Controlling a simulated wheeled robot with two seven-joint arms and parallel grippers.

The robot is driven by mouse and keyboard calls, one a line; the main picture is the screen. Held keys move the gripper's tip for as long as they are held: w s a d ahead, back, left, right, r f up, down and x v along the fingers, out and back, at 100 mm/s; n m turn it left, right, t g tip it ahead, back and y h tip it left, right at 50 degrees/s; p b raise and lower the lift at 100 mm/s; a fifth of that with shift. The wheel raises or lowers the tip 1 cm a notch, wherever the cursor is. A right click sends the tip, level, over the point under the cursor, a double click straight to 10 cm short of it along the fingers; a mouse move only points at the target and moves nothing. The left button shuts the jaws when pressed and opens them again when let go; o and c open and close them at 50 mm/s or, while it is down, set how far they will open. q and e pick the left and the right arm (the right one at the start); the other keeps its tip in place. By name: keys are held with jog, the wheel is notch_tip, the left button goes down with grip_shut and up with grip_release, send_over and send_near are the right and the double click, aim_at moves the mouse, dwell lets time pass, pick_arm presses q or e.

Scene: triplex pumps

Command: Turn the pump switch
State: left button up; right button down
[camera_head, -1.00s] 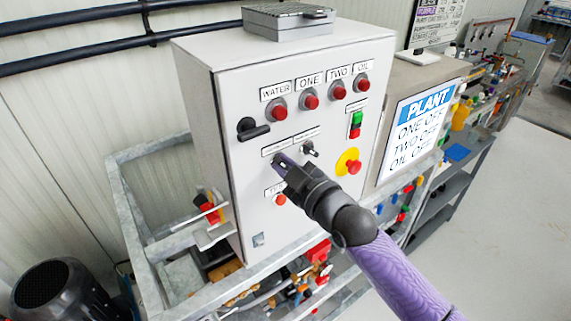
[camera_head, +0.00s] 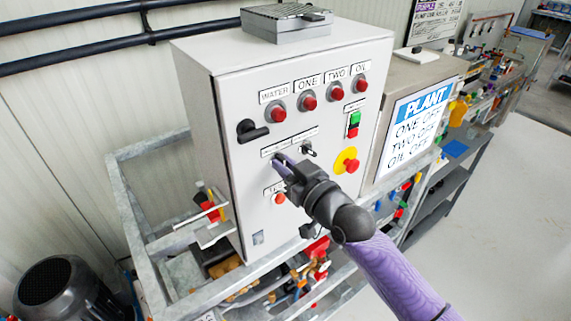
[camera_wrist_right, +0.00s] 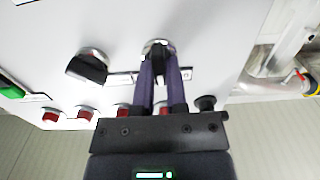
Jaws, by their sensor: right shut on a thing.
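A grey control cabinet (camera_head: 235,175) carries two small rotary switches below a row of red lamps. My right gripper (camera_head: 284,163) reaches its left switch, which the fingers mostly hide in the head view. In the wrist view my right gripper's purple fingers (camera_wrist_right: 159,75) are shut on this silver-collared black switch (camera_wrist_right: 157,46), one finger on each side. The other rotary switch (camera_head: 308,149) is free and also shows in the wrist view (camera_wrist_right: 88,66). My left gripper is not in view.
A red emergency button on a yellow plate (camera_head: 347,161) and a green-red push button (camera_head: 353,125) sit right of the switches. A black handle (camera_head: 251,131) juts out at the left. A "PLANT" sign (camera_head: 418,121) stands to the right.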

dwell(0.5)
jog(key=c, duration=0.7)
grip_release()
jog(key=shift+o, duration=0.2)
jog(key=shift+s+d, duration=0.1)
jog(key=v, duration=0.9)
jog(key=shift+s+d+b, duration=0.2)
jog(key=shift+s+b, duration=0.1)
jog(key=shift+b, duration=0.15)
